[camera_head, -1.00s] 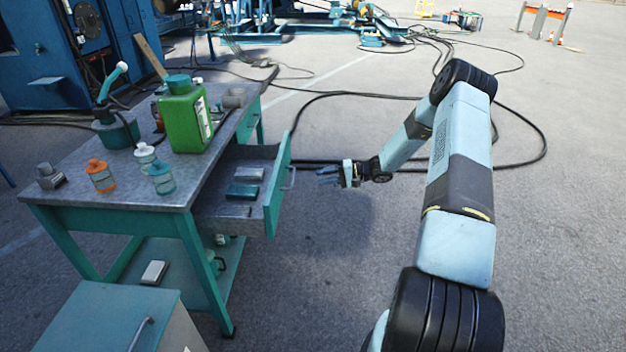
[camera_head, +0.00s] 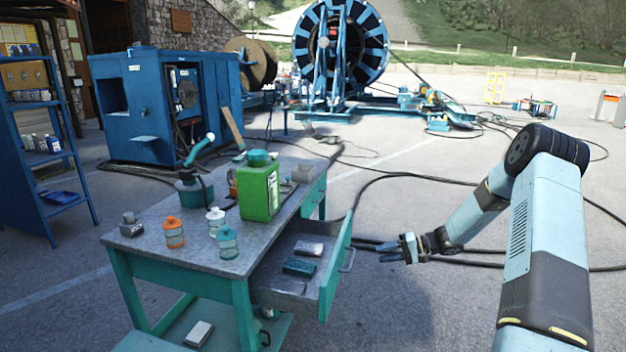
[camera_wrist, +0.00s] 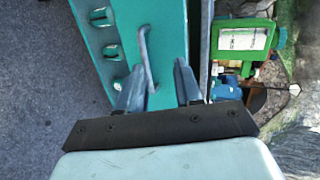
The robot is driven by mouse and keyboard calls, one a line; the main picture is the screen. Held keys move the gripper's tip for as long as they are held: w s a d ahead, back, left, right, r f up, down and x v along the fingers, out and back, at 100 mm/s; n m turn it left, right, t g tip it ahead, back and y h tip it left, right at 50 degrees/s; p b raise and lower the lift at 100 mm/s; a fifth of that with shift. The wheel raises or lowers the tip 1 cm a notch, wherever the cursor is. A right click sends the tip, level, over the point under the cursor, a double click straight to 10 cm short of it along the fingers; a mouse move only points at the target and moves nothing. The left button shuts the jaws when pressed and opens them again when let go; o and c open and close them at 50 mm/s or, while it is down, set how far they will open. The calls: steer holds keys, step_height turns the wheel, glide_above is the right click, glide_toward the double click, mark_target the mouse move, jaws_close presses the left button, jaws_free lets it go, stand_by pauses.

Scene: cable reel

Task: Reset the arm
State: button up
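My gripper (camera_head: 386,252) hangs at the end of my bent arm, to the right of the open drawer (camera_head: 328,272) of the work table. In the wrist view its two fingers (camera_wrist: 159,84) stand apart with nothing held between them. The drawer's handle (camera_wrist: 148,60) shows just beyond the fingertips there. In the head view the handle (camera_head: 348,262) appears to be a short gap from the gripper.
The table top (camera_head: 185,258) bears a green canister (camera_head: 259,192) and several small bottles. The drawer holds small boxes (camera_head: 299,268). Black cables (camera_head: 430,180) cross the ground behind my arm. A blue machine (camera_head: 165,105) and a large reel (camera_head: 340,50) stand farther back.

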steer(key=s+a+r+n+g+h, duration=0.1)
steer(key=s+a+r+n+h, duration=0.2)
steer(key=s+r, duration=0.8)
steer(key=s+a+r+g+h, duration=0.1)
steer(key=s+a+r+h, duration=0.2)
steer(key=s+r+h, duration=0.75)
steer(key=s+d+r+t, duration=0.1)
steer(key=s+r+t, duration=0.1)
steer(key=s+r, duration=0.5)
steer(key=s+d+r+t, duration=0.1)
steer(key=s+r+t, duration=0.2)
steer(key=s, duration=1.1)
step_height(320, 180, up, 4)
steer(key=shift+s+d+f+m, duration=0.1)
steer(key=shift+s+d+m, duration=0.2)
steer(key=shift+d+m, duration=0.1)
